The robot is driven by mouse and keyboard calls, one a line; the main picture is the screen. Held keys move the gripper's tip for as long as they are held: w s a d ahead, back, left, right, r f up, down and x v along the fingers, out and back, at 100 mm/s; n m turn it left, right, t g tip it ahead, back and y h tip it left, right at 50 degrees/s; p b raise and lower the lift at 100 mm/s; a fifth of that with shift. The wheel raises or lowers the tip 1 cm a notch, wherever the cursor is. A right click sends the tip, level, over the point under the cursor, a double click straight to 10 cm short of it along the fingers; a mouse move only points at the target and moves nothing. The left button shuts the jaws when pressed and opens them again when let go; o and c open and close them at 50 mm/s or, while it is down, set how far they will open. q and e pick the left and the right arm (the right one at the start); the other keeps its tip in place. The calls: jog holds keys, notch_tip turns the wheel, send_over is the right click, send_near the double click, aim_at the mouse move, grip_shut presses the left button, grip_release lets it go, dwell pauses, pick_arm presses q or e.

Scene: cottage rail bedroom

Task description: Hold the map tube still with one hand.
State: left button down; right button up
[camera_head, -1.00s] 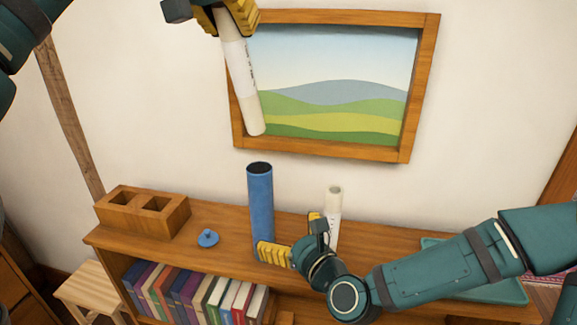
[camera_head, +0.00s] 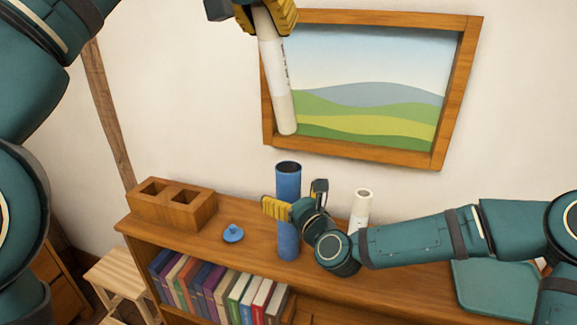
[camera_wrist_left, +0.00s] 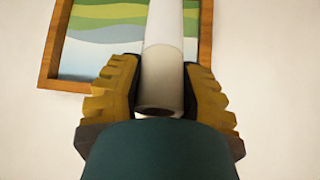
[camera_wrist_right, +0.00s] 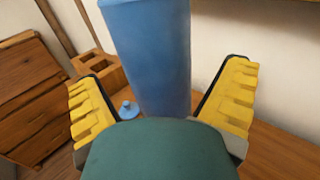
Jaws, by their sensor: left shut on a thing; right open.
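The blue map tube (camera_head: 288,178) stands upright on the bookshelf top, its dark open end facing up. My right gripper (camera_head: 297,199) is open around its upper half; in the right wrist view the tube (camera_wrist_right: 150,55) rises between the spread yellow fingers, with a gap on each side. My left gripper (camera_head: 264,16) is shut on a white rolled map (camera_head: 277,85), which hangs slightly tilted in front of the wall picture, above the tube and apart from it. The left wrist view shows the roll (camera_wrist_left: 165,70) between both fingers. A blue cap (camera_head: 233,234) lies left of the tube.
Another white roll (camera_head: 361,203) stands right of the tube, partly hidden by my right arm. A wooden block with two square holes (camera_head: 173,209) sits at the shelf's left end. A teal tray (camera_head: 490,287) lies at right. The framed picture (camera_head: 375,155) hangs behind.

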jog(key=shift+w+a, duration=0.25)
jog(key=shift+w, duration=0.25)
jog(key=c, duration=1.4)
